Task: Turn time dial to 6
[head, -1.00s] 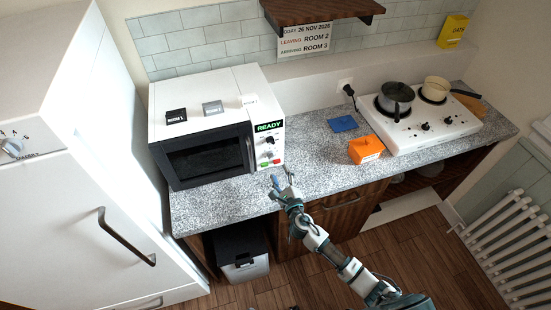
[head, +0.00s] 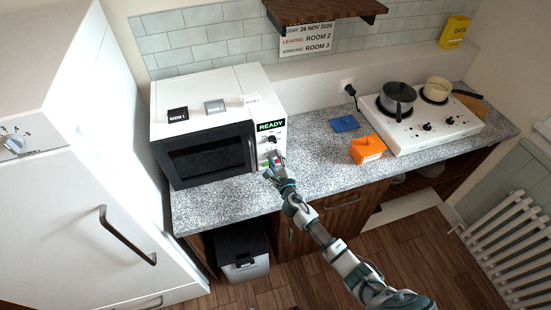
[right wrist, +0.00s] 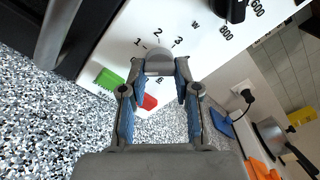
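The microwave (head: 200,120) stands on the counter with its display (head: 271,126) reading READY. In the right wrist view the grey time dial (right wrist: 158,63) is on the white panel, with 1, 2 and 3 printed above it and another mark partly seen below. My right gripper (right wrist: 160,68) is at the panel, its blue-padded fingers apart on either side of the dial; I cannot tell whether both tips touch it. In the head view my right gripper (head: 273,167) covers the lower panel. My left gripper is not in view.
A black power dial (right wrist: 233,8) sits above the time dial. A green button (right wrist: 108,80) and a red button (right wrist: 149,102) lie below it, close to my fingers. The microwave's door handle (right wrist: 56,32) is at the left. An orange box (head: 367,150) stands right on the counter.

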